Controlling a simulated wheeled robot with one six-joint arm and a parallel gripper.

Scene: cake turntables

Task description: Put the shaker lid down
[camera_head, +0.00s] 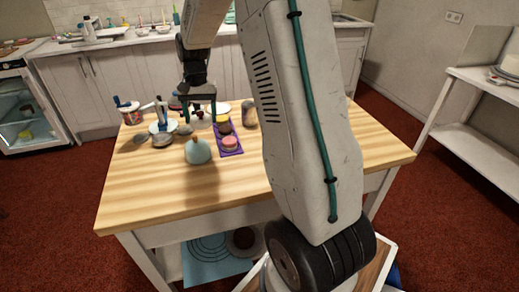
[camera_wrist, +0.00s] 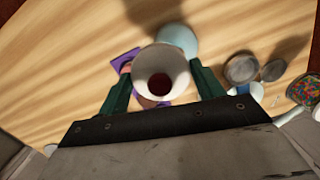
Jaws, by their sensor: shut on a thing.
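My gripper (camera_head: 199,117) is above the far part of the wooden table. In the wrist view its two green fingers (camera_wrist: 164,88) are shut on a pale, round, hollow thing with a dark red middle, which I take to be the shaker lid (camera_wrist: 140,66). The lid hangs over the tabletop, and its height above it is hard to judge. A grey cylinder (camera_head: 249,112), possibly the shaker, stands right of the gripper.
A pale blue-green dome (camera_head: 198,152) stands in front of the gripper. A purple tray (camera_head: 239,151) with small cakes lies beside it. A sprinkle jar (camera_wrist: 306,90) and grey round pieces (camera_wrist: 242,69) stand to one side. The wooden table (camera_head: 150,200) is bare at the front left.

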